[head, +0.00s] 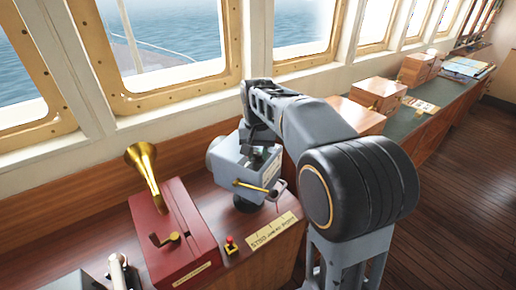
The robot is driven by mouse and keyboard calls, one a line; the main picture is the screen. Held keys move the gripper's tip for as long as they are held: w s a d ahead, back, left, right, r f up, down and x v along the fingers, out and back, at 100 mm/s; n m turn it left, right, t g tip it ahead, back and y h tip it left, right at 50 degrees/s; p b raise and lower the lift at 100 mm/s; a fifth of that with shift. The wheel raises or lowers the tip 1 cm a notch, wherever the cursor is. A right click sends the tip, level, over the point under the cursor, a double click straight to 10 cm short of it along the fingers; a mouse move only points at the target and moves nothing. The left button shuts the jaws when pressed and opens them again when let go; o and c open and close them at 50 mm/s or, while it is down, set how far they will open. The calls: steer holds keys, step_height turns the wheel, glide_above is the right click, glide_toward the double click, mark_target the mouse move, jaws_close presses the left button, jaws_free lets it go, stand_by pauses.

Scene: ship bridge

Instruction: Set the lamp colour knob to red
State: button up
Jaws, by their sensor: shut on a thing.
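The signal lamp (229,165), a grey box with a round front end facing left, stands tilted on a dark round foot on the wooden console. A brass lever (252,187) sticks out of its near side. My arm reaches over the lamp from the right. My gripper (264,158) is down at the top of the lamp box, small and dark, partly covered by my own arm. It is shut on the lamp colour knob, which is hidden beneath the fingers. The knob's markings and its present colour setting cannot be read.
A red box (176,228) with a brass horn (145,168) stands left of the lamp. A small red button (230,243) and a lettered plate (273,230) lie in front. Wooden boxes (378,92) line the counter behind my arm. Windows run along the back.

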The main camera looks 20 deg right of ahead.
mark_target(258, 153)
steer(key=m+p, duration=0.1)
steer(key=m, duration=0.3)
steer(key=shift+r+m, duration=0.1)
steer(key=shift+m, duration=0.3)
stand_by(0.4)
steer(key=o, duration=0.9)
steer(key=shift+o, duration=0.2)
step_height(258, 153, up, 14)
steer(key=p, duration=0.1)
